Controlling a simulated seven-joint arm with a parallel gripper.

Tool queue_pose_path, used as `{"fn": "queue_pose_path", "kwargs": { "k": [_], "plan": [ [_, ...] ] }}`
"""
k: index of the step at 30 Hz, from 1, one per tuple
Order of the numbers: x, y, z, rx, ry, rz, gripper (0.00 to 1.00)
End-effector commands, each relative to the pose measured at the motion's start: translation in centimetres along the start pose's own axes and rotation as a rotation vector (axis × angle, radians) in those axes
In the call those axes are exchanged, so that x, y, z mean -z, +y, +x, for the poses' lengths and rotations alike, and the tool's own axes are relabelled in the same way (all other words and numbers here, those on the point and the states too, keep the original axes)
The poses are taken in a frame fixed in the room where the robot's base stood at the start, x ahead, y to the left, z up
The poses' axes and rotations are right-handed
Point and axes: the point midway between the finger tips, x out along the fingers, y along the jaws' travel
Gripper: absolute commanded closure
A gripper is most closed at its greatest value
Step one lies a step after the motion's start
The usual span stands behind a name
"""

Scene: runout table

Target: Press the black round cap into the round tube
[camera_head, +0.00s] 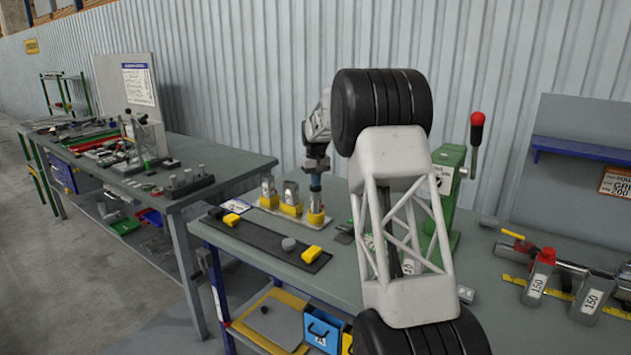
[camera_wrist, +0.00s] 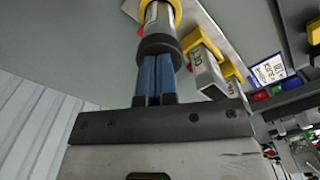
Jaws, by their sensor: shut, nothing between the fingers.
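The round tube (camera_wrist: 157,19) stands in a yellow holder (camera_head: 316,217) on the table, at the right end of a row of tubes. The black round cap (camera_wrist: 160,43) sits at the tube's end in the wrist view; how deep it is in cannot be told. My gripper (camera_wrist: 153,72) is shut, its two blue fingers side by side with nothing between them. The fingertips meet the cap, in line with the tube, and appear to touch it.
Two other tubes, one (camera_head: 268,187) and another (camera_head: 291,193), stand in yellow holders to the left. A dark mat (camera_head: 262,238) in front carries a grey round piece (camera_head: 288,244) and yellow pieces (camera_head: 311,254). A green lever press (camera_head: 446,185) stands right, partly behind my arm.

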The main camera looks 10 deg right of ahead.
Motion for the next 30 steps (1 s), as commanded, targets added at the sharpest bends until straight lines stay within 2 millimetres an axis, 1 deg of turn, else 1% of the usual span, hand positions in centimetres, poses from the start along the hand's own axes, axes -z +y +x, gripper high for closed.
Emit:
{"fn": "queue_pose_path", "kwargs": {
  "k": [1, 6, 11, 14, 30],
  "plan": [
    [0.0, 0.0, 0.2, 0.001, -0.003, 0.0, 1.0],
    [0.0, 0.0, 0.3, 0.001, -0.004, 0.0, 1.0],
    [0.0, 0.0, 0.1, 0.001, -0.004, 0.0, 1.0],
    [0.0, 0.0, -0.4, 0.001, -0.003, 0.0, 1.0],
    [0.0, 0.0, -4.3, 0.0, -0.001, 0.0, 1.0]
  ]
}}
